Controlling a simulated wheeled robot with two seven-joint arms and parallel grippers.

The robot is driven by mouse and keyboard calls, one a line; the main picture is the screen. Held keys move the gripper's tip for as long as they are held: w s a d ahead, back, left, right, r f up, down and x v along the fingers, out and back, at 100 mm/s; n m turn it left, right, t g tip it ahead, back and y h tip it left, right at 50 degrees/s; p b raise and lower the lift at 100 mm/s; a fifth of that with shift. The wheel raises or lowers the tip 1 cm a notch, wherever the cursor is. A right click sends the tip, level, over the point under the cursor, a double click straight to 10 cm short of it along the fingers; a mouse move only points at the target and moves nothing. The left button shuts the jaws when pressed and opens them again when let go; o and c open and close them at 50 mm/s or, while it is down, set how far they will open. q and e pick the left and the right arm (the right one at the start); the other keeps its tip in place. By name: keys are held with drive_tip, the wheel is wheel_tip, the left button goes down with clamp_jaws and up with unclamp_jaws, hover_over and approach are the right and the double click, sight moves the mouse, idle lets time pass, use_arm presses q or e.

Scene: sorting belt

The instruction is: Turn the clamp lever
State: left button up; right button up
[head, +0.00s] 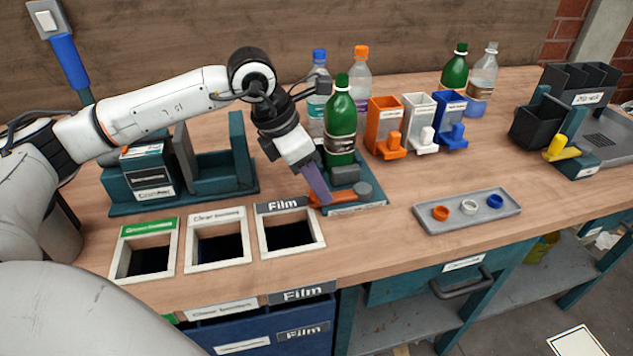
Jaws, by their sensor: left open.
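The clamp lever (345,194) is an orange bar with a round grey knob at its right end. It lies at the front of a dark green fixture base (375,208), in front of a green bottle (341,122) with a green cap, which stands upright beside a dark block. My left gripper (319,194) is open and points down at the lever's left end. Its finger hides part of the lever there; I cannot tell whether they touch. My right gripper is not in view.
Three framed openings, one the Film chute (291,203), lie left of the fixture. A grey tray (467,222) with coloured rings is at right. Orange, white and blue dispensers (384,112) and several bottles stand behind. A yellow lever (560,147) is far right.

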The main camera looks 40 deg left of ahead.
use_arm(q)
drive_tip(key=shift+w+d+f, duration=0.1)
drive_tip(key=shift+w+f, duration=0.05)
drive_tip(key=shift+f, duration=0.15)
clamp_jaws()
drive_tip(key=shift+d, duration=0.1)
